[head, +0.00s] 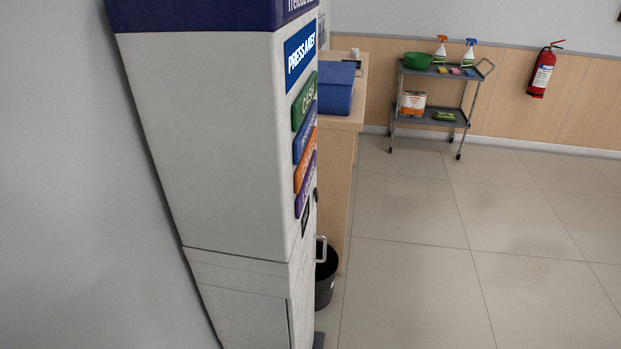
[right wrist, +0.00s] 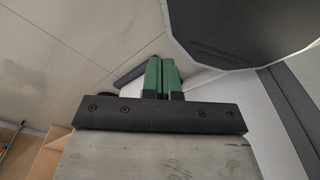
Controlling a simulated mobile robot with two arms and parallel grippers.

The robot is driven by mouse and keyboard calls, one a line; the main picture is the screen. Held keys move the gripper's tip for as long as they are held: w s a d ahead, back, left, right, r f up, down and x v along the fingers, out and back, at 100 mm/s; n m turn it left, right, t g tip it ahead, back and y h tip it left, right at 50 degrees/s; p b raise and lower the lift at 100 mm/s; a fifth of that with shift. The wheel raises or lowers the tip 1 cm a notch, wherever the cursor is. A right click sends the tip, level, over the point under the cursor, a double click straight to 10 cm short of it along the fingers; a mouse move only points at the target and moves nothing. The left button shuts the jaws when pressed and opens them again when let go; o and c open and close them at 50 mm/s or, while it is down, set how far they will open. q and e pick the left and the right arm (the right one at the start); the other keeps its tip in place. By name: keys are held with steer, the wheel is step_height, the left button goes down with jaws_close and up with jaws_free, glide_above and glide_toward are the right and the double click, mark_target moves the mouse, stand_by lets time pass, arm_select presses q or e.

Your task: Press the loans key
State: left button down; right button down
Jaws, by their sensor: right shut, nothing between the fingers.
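A tall white kiosk (head: 215,130) with a dark blue top stands at the left of the head view, seen from its side. Its front carries a blue "PRESS A KEY" sign (head: 300,52) and a column of coloured keys, seen at a steep angle. The purple loans key (head: 305,187) is the lowest, under an orange key (head: 305,163), a blue key (head: 304,135) and a green key (head: 304,101). My right gripper (right wrist: 161,62) shows in the right wrist view with its green fingers together and empty. No gripper shows in the head view.
A wooden counter (head: 346,110) with a blue box (head: 336,92) stands behind the kiosk, with a black bin (head: 326,278) beside it. A grey cart (head: 432,122) and a fire extinguisher (head: 542,72) are at the back wall. The tiled floor (head: 450,250) at right is clear.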

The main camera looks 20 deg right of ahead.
stand_by(0.7)
steer(key=w+d+r+m+t, duration=0.2)
steer(key=w+d+r, duration=0.15)
steer(key=w, duration=0.75)
steer(key=w+d+r+m+t, duration=0.1)
steer(key=w+d+r+t, duration=0.25)
steer(key=w, duration=0.65)
steer(key=w+d+r+m+t, duration=0.2)
steer(key=w+d+r+t, duration=0.15)
steer(key=w+r, duration=1.1)
steer(key=w+d+r+m+t+y, duration=0.1)
steer(key=w+r+t, duration=0.1)
steer(key=w+r, duration=0.5)
steer(key=w+d+r+m+t, duration=0.1)
steer(key=w+r+t, duration=0.3)
steer(key=r, duration=0.5)
steer(key=w+a+r+t+y, duration=0.1)
steer(key=w+r, duration=0.1)
steer(key=r, duration=0.9)
steer(key=w+r+t+y, duration=0.2)
steer(key=r, duration=1)
steer(key=shift+a, duration=0.35)
